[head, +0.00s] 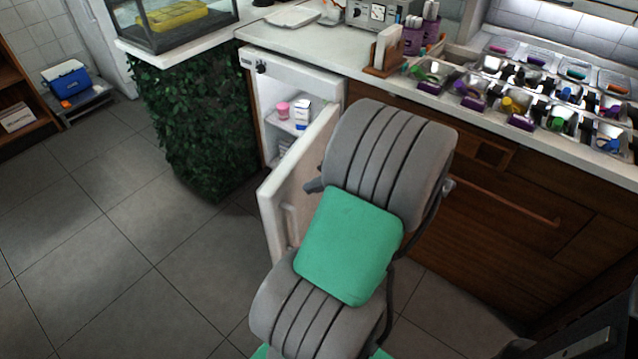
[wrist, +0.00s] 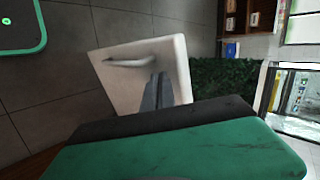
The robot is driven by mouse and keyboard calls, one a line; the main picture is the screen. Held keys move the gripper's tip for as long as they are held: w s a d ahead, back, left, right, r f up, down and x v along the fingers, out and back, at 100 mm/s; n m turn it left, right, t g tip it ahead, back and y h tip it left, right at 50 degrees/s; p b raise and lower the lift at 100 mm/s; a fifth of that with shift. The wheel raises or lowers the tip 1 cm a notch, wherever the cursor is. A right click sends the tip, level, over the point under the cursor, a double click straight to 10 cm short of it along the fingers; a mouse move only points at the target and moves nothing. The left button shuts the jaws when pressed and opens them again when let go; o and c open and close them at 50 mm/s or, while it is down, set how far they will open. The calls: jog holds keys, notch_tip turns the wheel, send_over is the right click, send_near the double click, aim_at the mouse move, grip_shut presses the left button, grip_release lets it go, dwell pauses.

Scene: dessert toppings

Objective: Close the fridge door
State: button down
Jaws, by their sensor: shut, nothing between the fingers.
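The small white fridge (head: 297,74) stands under the counter, with its interior showing. Its white door (head: 272,222) stands open, swung out toward me from the right side of the opening. The door's outer face, with a bar handle (head: 290,219), is partly hidden behind my arm. In the wrist view the door (wrist: 118,88) is ahead, with its handle (wrist: 130,62) across its upper part. My gripper (wrist: 157,80) shows there as grey fingers, shut and empty, in front of the door face below the handle. Whether they touch the door is unclear. In the head view my arm hides the gripper.
Inside the fridge are a pink tub (head: 282,109) and a white carton (head: 302,114). A leafy green counter base (head: 200,125) stands left of the fridge. Wooden drawers (head: 500,215) are on the right. The tiled floor (head: 110,240) at left is clear.

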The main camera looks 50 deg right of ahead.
aim_at(280, 188)
jog(key=w+f, duration=0.1)
jog(key=w, duration=0.1)
jog(key=w+a+f, duration=0.1)
jog(key=w, duration=0.1)
jog(key=w+f+b, duration=0.1)
jog(key=w, duration=0.1)
jog(key=shift+w+a, duration=0.2)
jog(key=shift+a, duration=0.15)
jog(key=shift+w+r, duration=0.1)
jog(key=shift+w, duration=0.15)
jog(key=shift+w, duration=0.1)
